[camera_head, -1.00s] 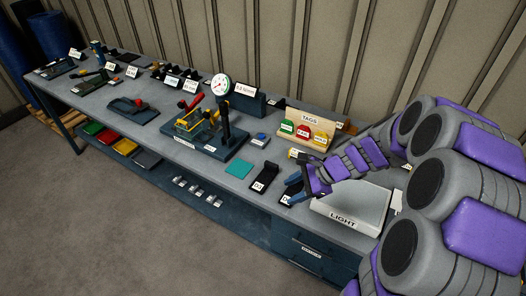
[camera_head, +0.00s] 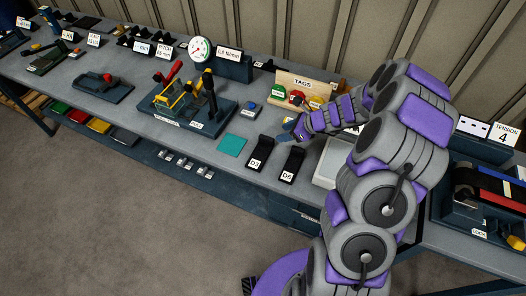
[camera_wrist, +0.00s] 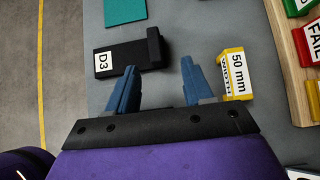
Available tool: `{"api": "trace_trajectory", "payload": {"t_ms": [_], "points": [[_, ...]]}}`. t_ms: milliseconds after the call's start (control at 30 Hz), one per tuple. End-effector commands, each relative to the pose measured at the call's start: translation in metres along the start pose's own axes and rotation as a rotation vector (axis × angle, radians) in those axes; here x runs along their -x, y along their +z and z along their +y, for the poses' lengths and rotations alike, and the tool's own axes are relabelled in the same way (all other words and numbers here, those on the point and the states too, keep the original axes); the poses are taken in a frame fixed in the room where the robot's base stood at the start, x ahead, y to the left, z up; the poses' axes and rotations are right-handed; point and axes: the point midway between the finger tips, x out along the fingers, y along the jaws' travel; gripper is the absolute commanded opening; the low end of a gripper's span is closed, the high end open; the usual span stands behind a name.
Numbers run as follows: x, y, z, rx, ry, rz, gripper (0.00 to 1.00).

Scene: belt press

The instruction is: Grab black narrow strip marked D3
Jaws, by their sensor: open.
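The black narrow strip marked D3 (camera_head: 260,152) lies on the bench between a teal square and a similar black strip marked D6 (camera_head: 292,164). In the wrist view the D3 strip (camera_wrist: 125,58) lies sideways, its white label at the left and a raised black block at its right end. My gripper (camera_wrist: 160,67) is open and empty, its two blue fingers pointing toward the strip's block end. The left fingertip appears close to the strip's edge; I cannot tell whether it touches. In the head view my gripper (camera_head: 291,135) is just right of the D3 strip.
The teal square (camera_head: 232,145) lies left of D3. A yellow 50 mm block (camera_wrist: 236,74) stands close to my right finger. The wooden TAGS stand (camera_head: 306,86) is behind. The bench front edge is near the strips; the bench between D3 and the teal square is clear.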

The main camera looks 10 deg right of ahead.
Motion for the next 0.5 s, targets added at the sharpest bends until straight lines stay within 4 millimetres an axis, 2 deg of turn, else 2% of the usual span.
{"api": "trace_trajectory", "payload": {"t_ms": [33, 133, 400, 500], "points": [[-0.012, -0.001, 0.001, 0.001, 0.002, 0.000, 0.51], [-0.025, -0.001, 0.000, 0.002, 0.001, 0.000, 0.51], [-0.036, -0.002, -0.002, 0.001, 0.000, -0.003, 0.51], [-0.046, -0.004, 0.001, 0.001, 0.002, -0.003, 0.51]]}}
